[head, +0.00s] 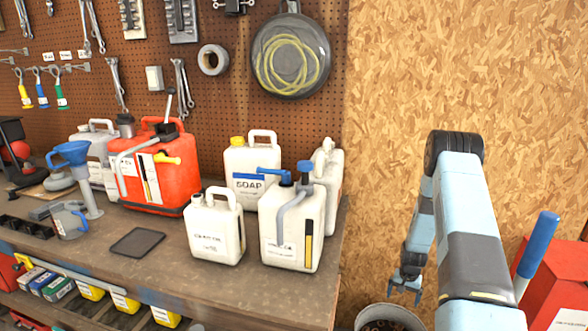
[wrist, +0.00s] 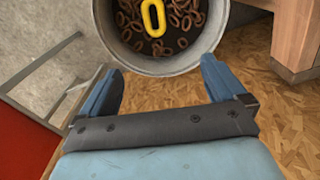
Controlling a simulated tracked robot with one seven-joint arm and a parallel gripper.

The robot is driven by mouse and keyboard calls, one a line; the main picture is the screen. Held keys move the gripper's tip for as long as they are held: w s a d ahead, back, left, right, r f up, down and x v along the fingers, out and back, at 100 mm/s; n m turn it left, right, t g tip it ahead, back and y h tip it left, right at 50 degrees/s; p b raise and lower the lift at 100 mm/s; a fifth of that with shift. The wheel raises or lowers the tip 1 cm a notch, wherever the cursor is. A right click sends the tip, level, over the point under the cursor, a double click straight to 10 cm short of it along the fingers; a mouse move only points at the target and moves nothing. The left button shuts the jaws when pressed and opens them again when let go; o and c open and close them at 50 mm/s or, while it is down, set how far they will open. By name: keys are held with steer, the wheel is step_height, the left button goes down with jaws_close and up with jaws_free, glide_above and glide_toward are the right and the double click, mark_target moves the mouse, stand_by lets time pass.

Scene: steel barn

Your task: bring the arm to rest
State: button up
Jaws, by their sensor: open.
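My gripper (head: 405,288) hangs low at the right of the workbench in the head view, at the end of my light blue arm. It points down over a grey metal bucket (head: 372,312). In the wrist view my gripper (wrist: 160,85) has its two blue fingers spread wide with nothing between them. The bucket also shows there just beyond the fingertips, its rim (wrist: 108,42) cut off by the top edge. It holds several rusty rings or chain links (wrist: 183,18) and one yellow link (wrist: 153,17).
The workbench (head: 170,250) carries a red jerrycan (head: 180,182), several white jugs (head: 216,228), a dark pad (head: 137,242) and a blue funnel (head: 75,155). A pan (head: 290,52) hangs on the pegboard. A red box (head: 560,290) and a blue-gripped handle (head: 540,245) stand at the right.

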steer(key=s+a+r+n+t, duration=0.1)
steer(key=a+r, duration=0.2)
steer(key=r, duration=1)
steer(key=s+a+r+n+t, duration=0.15)
steer(key=a+r, duration=0.25)
steer(key=r, duration=1)
steer(key=s+a+r, duration=0.1)
steer(key=a+r, duration=0.2)
steer(key=r, duration=1)
steer(key=s+a+r+n+t, duration=0.1)
steer(key=s+a+r, duration=0.3)
steer(key=s+r, duration=0.6)
steer(key=s+a+r+n+t, duration=0.1)
steer(key=s+a+r, duration=0.3)
steer(key=s+r, duration=0.55)
steer(key=s+a+n, duration=0.1)
steer(key=s+a, duration=0.1)
steer(key=s, duration=1)
steer(key=shift+s+t, duration=0.15)
steer(key=shift+t, duration=0.3)
